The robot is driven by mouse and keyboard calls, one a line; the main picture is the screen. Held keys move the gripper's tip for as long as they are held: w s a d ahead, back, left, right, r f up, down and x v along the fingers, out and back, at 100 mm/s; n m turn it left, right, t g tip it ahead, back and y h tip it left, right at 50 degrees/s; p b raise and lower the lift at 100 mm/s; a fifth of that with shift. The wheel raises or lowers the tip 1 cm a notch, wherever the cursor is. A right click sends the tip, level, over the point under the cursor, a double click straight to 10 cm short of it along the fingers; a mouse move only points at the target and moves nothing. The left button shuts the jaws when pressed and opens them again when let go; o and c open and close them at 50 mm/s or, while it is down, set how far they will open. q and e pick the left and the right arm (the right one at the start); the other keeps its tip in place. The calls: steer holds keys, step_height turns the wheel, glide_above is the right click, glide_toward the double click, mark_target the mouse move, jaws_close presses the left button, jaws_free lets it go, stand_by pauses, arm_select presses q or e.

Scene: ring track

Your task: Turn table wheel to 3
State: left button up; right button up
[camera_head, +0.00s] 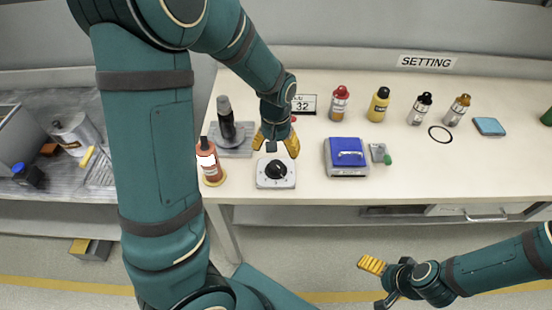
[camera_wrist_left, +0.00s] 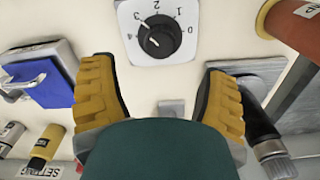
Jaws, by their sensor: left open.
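The table wheel is a black round knob (camera_head: 276,168) on a white square plate (camera_head: 275,182) near the table's front edge. In the left wrist view the knob (camera_wrist_left: 160,36) shows at the top, with numbers 0 to 4 printed around it. My left gripper (camera_head: 275,145) is open, just behind the plate in the head view. Its yellow fingers (camera_wrist_left: 163,95) are apart, with the knob beyond them and nothing held. My right gripper (camera_head: 375,283) is open and empty, low in front of the table.
An orange bottle (camera_head: 209,161) stands left of the plate, with a dark-handled tool on a grey base (camera_head: 234,152) behind it. A blue-topped device (camera_head: 346,157) stands to the right. Several bottles, a black ring (camera_head: 440,134) and a blue pad (camera_head: 489,126) lie farther right. The front right tabletop is clear.

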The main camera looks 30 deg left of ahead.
mark_target(275, 165)
arm_select(q)
steer(key=shift+r, duration=1.95)
steer(key=shift+s, duration=0.1)
